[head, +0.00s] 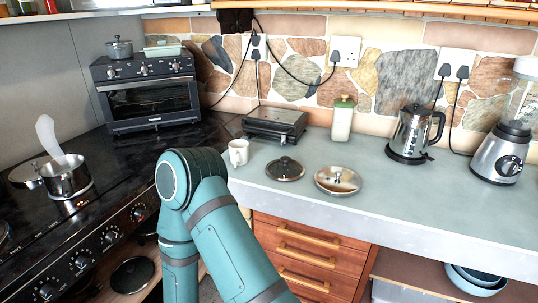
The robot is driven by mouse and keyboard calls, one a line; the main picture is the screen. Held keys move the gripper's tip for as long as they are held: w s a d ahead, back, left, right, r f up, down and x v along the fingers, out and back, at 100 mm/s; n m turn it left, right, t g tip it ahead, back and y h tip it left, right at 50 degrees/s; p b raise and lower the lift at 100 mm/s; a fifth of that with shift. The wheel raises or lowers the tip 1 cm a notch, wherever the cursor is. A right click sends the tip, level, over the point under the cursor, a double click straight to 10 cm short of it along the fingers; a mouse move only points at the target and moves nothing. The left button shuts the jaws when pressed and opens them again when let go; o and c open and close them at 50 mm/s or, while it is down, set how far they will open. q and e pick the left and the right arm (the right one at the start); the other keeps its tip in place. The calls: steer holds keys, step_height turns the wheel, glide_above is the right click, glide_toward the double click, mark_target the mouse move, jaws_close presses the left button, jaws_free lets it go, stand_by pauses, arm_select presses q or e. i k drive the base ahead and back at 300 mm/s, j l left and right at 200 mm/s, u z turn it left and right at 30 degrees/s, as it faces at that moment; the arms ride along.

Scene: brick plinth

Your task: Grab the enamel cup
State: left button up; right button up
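The enamel cup (238,152) is small, white and upright on the grey counter, near the counter's left end beside the stove. Its lower left part is close to my teal arm in the picture; I cannot tell how far apart they are in depth. The bent elbow of one of my arms fills the lower middle, in front of the stove and drawers. Neither of my grippers shows in the head view, so whether they hold anything is hidden.
Behind the cup is a sandwich press (275,124). Right of it lie a dark-rimmed lid (285,169) and a shiny lid (338,180). A saucepan (66,178) stands on the stove (100,160). A kettle (411,133) and blender (503,150) stand right; the front right counter is clear.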

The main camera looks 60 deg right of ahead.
mark_target(239, 149)
steer(key=z, duration=1.55)
steer(key=i+j, duration=0.05)
steer(key=i, duration=0.05)
